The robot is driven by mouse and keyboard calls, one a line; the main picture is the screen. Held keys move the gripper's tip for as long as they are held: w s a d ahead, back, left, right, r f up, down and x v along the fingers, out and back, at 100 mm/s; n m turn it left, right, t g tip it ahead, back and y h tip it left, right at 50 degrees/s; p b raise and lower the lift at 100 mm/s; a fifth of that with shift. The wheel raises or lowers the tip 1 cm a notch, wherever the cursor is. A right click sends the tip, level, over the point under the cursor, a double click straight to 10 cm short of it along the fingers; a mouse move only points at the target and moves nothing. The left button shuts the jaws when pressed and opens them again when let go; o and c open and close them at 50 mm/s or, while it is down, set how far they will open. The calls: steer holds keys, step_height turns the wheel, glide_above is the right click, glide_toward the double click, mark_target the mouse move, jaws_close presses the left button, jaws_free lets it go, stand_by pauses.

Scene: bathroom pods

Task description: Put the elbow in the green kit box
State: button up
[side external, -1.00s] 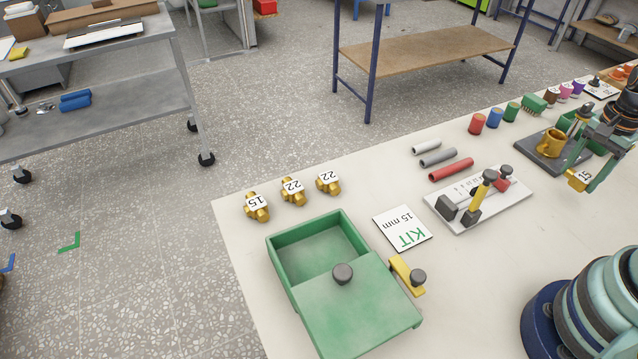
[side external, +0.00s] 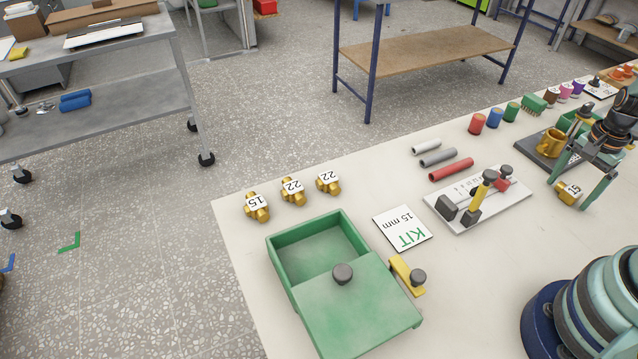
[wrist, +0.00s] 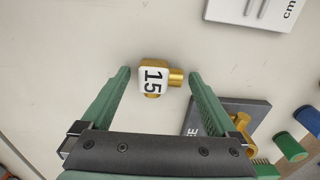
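The brass elbow (side external: 567,195) with a white "15" label lies on the bench at the right in the side view. It also shows in the wrist view (wrist: 153,80), between my fingertips and apart from both. My gripper (side external: 571,191) is open around it, with its fingers low at the bench; the wrist view shows the spread fingers (wrist: 159,75). The green kit box (side external: 283,262) stands at the front left of the bench. Its green lid (side external: 362,312) with a dark knob covers the near half, leaving the far half open and empty-looking.
Several brass fittings labelled 15 and 22 (side external: 292,191) stand behind the box. A "KIT 15 mm" card (side external: 402,228), a yellow latch piece (side external: 402,275), grey and red tubes (side external: 450,169) and a white gauge board (side external: 479,204) lie between box and gripper. A dark tray (side external: 548,150) is behind the gripper.

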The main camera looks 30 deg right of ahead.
mark_target(571, 187)
step_height(571, 187, up, 12)
steer(key=w+a+r+n+t, duration=0.1)
steer(key=w+a+r+n, duration=0.3)
steer(key=a, duration=0.2)
steer(key=w+a+r+n+t+h, duration=0.1)
steer(key=w+a+r+n, duration=0.2)
steer(key=a, duration=0.4)
steer(key=shift+w+r+n+t, duration=0.35)
steer(key=shift+r+n, duration=0.1)
steer(key=shift+n, duration=0.55)
steer(key=shift+o, duration=0.5)
steer(key=a+r+n+t+y, duration=0.1)
steer(key=a+r+n+t, duration=0.2)
steer(key=a+n, duration=0.5)
steer(key=a+r, duration=0.1)
steer(key=a, duration=0.4)
steer(key=shift+a+r+n, duration=0.15)
steer(key=shift+r+n, duration=0.1)
steer(key=shift+n, duration=0.05)
steer(key=shift+s+a+r, duration=0.1)
steer(key=shift+a, duration=0.2)
